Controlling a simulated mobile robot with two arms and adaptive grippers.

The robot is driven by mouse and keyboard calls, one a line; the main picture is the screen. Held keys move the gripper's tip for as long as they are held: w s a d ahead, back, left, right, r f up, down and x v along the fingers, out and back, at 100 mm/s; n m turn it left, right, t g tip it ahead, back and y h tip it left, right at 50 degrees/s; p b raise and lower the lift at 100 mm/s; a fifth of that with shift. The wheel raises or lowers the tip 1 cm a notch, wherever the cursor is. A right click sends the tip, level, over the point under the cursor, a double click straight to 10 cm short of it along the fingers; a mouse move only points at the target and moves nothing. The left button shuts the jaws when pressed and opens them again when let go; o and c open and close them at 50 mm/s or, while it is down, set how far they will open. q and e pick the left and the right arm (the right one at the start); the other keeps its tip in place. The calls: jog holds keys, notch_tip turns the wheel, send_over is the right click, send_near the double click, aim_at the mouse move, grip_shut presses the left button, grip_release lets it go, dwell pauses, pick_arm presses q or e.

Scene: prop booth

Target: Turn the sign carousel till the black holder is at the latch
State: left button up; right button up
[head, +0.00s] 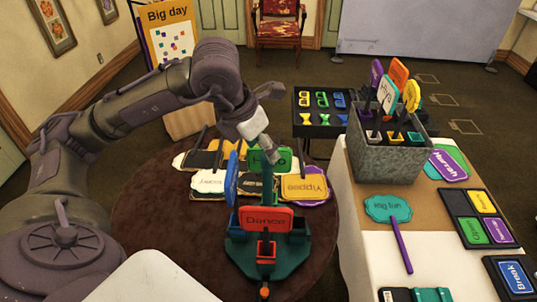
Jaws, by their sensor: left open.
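The sign carousel stands on a round dark table (140,200), with a teal base (268,267) and post. Its red holder (266,247) faces front and bears a red "Dance" sign (265,219). A blue sign (231,178) stands upright on its left side. A dark holder (299,226), which looks black, is on the right side. A small orange piece (264,292), possibly the latch, is at the front of the base, below the red holder. My left gripper (268,120) is open and empty, above and behind the carousel. My right gripper is out of view.
Several flat signs, including a yellow "Yippee" one (304,187), lie behind the carousel. A grey bin (385,150) of upright signs stands on the table at right. A teal paddle sign (388,209) lies before it. The round table is bare left of the carousel.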

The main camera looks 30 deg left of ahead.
pick_arm(q)
jog(key=x, duration=0.4)
jog(key=shift+p, duration=0.3)
jog(key=shift+d+f, duration=0.1)
jog(key=shift+f, duration=0.15)
jog(key=shift+w+f, duration=0.2)
jog(key=shift+f, duration=0.05)
grip_shut()
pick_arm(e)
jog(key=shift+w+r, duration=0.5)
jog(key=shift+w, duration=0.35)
